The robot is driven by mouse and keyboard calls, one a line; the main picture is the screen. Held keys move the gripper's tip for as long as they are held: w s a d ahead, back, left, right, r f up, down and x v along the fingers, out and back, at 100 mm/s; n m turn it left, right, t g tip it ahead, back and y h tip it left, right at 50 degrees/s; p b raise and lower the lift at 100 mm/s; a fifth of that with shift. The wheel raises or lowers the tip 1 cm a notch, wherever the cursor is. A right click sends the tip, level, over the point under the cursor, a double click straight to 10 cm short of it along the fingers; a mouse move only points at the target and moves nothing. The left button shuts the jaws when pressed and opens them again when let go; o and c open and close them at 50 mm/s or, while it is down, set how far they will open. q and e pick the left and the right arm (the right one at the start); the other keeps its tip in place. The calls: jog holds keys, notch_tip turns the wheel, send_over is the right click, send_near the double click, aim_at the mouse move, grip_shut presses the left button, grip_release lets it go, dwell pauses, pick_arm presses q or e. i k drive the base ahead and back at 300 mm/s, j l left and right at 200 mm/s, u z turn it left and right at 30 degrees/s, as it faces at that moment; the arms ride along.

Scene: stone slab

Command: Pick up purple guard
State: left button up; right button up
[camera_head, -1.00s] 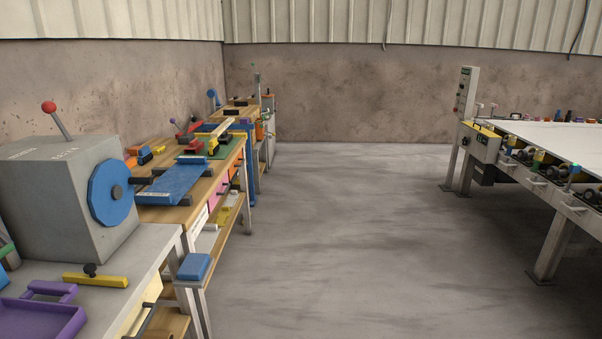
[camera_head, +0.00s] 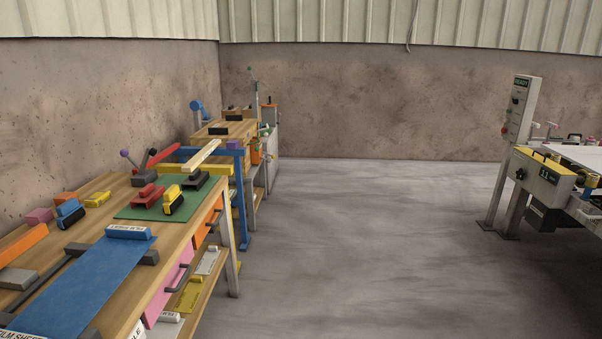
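No part is clearly recognisable as the purple guard. A small purple block (camera_head: 233,145) sits at the top of a blue frame (camera_head: 243,200) beside the wooden bench. A purple ball knob (camera_head: 124,153) tops a lever further left on the bench. I cannot tell whether either belongs to the guard. Neither of my grippers is in view.
The wooden bench (camera_head: 95,188) on the left holds a blue sheet (camera_head: 85,285), a green mat (camera_head: 165,203) and several coloured tools. A machine with a grey control post (camera_head: 520,110) stands at right. The concrete floor (camera_head: 390,240) between them is clear.

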aim_at(231, 144)
jog(key=i, duration=2.35)
